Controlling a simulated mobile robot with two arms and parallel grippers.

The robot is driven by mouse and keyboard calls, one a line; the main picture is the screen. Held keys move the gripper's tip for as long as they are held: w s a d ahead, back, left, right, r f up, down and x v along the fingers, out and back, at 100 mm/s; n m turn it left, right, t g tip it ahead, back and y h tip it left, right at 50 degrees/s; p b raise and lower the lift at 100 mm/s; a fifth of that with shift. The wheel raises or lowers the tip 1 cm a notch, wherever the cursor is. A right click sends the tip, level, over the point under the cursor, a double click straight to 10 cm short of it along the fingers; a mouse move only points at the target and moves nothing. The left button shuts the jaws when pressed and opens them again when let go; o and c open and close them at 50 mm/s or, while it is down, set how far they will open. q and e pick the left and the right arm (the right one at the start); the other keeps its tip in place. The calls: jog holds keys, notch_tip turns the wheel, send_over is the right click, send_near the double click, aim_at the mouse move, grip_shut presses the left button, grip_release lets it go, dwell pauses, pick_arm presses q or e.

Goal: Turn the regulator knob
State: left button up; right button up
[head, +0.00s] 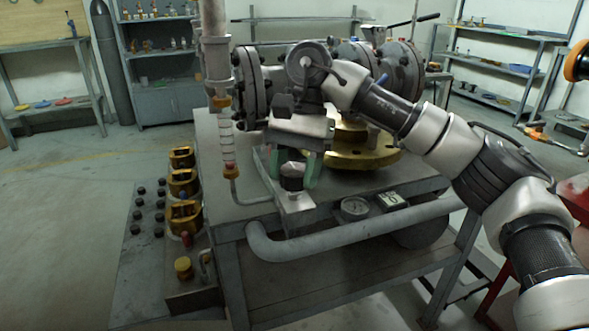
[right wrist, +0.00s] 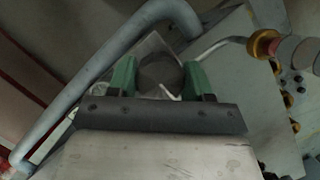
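The regulator knob (head: 292,178) is a small, dark, round knob standing on a light metal plate (head: 296,202) at the front edge of the workbench. It shows in the right wrist view (right wrist: 160,74) as a dark disc between two green fingers. My right gripper (head: 293,168) points down over it, with one green finger on each side. In the wrist view the fingers (right wrist: 160,82) are partly closed and appear to touch the knob's sides. The gripper body hides part of the plate behind it.
A thick grey pipe (head: 350,230) curves along the bench front, beneath a pressure gauge (head: 354,207). Left are a clear tube with orange fittings (head: 228,150) and several yellow blocks (head: 184,184). Flanged valve piping (head: 250,85) stands behind the gripper. Open floor (head: 60,230) lies left.

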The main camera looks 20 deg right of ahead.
jog(key=shift+c, duration=0.6)
